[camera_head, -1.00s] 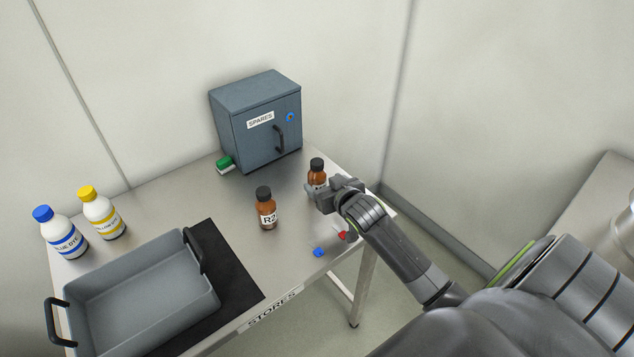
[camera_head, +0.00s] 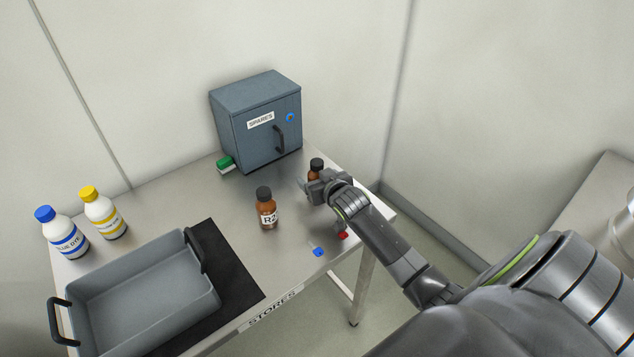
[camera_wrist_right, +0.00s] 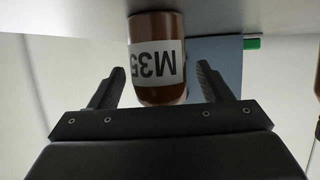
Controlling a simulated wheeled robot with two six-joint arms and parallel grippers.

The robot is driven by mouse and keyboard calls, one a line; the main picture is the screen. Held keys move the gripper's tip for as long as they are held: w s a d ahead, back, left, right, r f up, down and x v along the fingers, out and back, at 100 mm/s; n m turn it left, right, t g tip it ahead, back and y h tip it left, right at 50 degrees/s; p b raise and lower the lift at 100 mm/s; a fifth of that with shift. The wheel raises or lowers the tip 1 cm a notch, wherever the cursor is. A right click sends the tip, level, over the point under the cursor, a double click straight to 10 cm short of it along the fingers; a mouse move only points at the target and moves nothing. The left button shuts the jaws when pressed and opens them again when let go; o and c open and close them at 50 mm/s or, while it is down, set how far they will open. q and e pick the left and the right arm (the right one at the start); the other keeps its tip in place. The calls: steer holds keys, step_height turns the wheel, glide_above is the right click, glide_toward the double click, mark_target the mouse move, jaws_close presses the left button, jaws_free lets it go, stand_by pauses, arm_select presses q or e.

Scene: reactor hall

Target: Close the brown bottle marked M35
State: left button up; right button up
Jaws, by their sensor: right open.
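The brown bottle marked M35 (camera_head: 316,165) stands upright near the right end of the table, with a black top showing in the head view. My right gripper (camera_head: 313,187) is in front of it and hides its lower part. In the right wrist view the M35 bottle (camera_wrist_right: 157,60) appears upside down, its label facing the camera. There my right gripper (camera_wrist_right: 160,72) is open, with one finger on each side of the bottle and visible gaps. The bottle's top is hidden in the wrist view, so how the cap sits cannot be told. My left gripper is not in view.
Another brown bottle, marked R2 (camera_head: 267,217), stands left of my gripper. The SPARES cabinet (camera_head: 247,128) is behind, with a green-topped item (camera_head: 225,163) beside it. A blue piece (camera_head: 318,252) and a red piece (camera_head: 343,235) lie near the front edge. A grey tray (camera_head: 204,303) is at left.

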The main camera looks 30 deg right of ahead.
mark_target(316, 162)
steer(key=c, duration=1.3)
steer(key=shift+o, duration=0.2)
step_height(316, 162, up, 10)
steer(key=shift+r, duration=0.1)
steer(key=o, duration=0.5)
steer(key=c, duration=0.7)
steer(key=shift+a, duration=0.1)
